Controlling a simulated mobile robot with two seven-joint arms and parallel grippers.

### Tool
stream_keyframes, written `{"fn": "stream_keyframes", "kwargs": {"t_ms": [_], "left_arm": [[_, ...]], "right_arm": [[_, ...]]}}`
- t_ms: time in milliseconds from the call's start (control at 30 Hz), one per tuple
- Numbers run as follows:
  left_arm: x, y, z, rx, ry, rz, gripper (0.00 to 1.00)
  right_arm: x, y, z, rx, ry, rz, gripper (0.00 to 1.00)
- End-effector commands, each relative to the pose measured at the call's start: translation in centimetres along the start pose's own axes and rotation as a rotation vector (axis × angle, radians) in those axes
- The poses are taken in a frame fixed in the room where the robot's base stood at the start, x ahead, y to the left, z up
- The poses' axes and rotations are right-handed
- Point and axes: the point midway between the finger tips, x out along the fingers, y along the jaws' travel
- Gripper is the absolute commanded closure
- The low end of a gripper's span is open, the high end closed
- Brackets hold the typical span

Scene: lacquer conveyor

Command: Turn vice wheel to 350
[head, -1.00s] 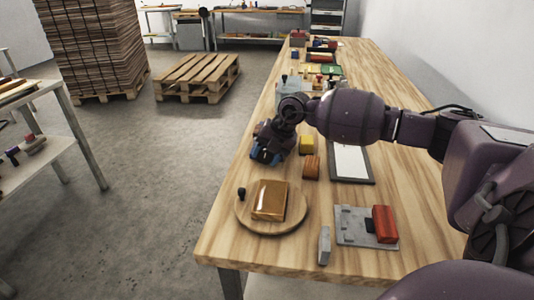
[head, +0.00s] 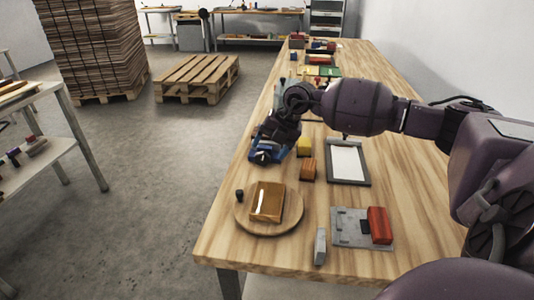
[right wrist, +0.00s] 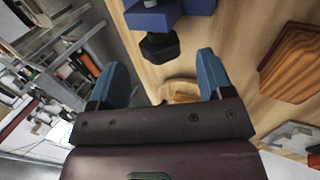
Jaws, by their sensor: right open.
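My right gripper (head: 264,156) is open at the left edge of the long wooden bench, its blue fingers pointing down toward the front. In the right wrist view, its two blue fingers are spread with nothing between them. Beyond the fingertips, a dark faceted knob (right wrist: 160,46) sits against a blue block (right wrist: 150,17); these look like the vice wheel and vice body. The knob is apart from the fingers. In the head view my gripper and wrist largely hide this spot. No scale or reading on the wheel can be made out. My left gripper is out of view.
On the bench, a yellow block (head: 304,147) and a wooden block (head: 308,169) lie right of my gripper.

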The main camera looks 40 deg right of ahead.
Motion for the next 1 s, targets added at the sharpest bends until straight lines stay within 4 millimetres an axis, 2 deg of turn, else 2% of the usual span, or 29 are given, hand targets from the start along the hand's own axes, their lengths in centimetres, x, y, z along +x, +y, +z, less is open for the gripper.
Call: {"fn": "stream_keyframes", "kwargs": {"t_ms": [33,100,333,500,867,933,1000], "left_arm": [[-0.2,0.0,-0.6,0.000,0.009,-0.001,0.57],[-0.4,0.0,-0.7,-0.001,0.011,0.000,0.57],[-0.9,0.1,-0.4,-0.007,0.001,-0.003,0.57],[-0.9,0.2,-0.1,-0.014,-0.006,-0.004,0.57],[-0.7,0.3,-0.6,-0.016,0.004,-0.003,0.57],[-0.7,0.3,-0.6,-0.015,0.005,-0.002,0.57],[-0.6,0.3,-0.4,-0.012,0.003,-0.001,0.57]], "right_arm": [[-1.6,0.1,0.0,-0.002,-0.005,0.002,0.27],[-2.8,0.1,0.0,-0.001,-0.005,0.001,0.27],[-5.7,0.0,0.0,-0.001,-0.001,0.000,0.27],[-6.5,0.0,0.0,-0.001,0.001,-0.001,0.27],[-6.6,0.1,0.0,-0.002,0.000,0.001,0.27],[-6.9,0.9,0.1,-0.010,-0.004,0.013,0.27],[-7.2,2.5,0.0,-0.025,-0.005,0.041,0.27]]}}
